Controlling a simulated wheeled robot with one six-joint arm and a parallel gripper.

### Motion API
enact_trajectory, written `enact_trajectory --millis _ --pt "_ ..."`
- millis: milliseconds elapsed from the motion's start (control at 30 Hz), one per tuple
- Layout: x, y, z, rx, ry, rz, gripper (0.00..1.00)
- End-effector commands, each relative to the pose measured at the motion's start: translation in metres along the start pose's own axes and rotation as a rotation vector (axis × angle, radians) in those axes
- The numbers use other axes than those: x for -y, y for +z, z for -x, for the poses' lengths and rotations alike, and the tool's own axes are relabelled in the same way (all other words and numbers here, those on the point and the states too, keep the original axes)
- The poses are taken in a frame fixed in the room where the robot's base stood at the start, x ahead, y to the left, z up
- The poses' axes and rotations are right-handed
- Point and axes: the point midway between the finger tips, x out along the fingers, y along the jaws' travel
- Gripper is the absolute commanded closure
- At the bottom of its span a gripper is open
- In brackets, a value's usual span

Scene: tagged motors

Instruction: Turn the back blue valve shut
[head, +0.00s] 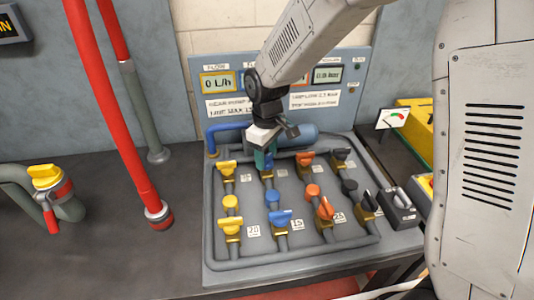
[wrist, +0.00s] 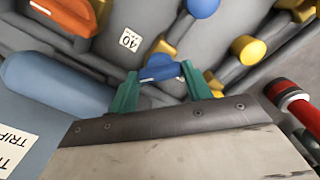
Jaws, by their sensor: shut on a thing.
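My gripper (head: 264,159) is over the back row of the valve panel, with its teal fingers pointing down. In the wrist view its two fingers (wrist: 160,84) stand on either side of the back blue valve's handle (wrist: 160,70), and they are shut on it. The handle spans the space between the fingers. In the head view my gripper hides most of this valve; its brass body (head: 267,174) shows below the fingers. The front blue valve (head: 280,218) stands nearer the panel's front edge, apart from my gripper.
Beside the held valve are the back yellow valve (head: 227,168) and the back orange valve (head: 304,160). A blue cylinder (head: 297,134) lies behind, below the gauge board (head: 216,83). A red pipe (head: 112,110) rises at left. A black-handled box (head: 399,208) sits at right.

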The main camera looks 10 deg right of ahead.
Motion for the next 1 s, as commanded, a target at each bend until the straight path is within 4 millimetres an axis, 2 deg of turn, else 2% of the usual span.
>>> enact_trajectory --millis 600,1000 --pt "-0.0006 -0.0008 0.0011 -0.003 0.001 -0.567 0.74" --pt "-0.0007 -0.0009 0.0012 -0.004 0.001 -0.797 0.74"
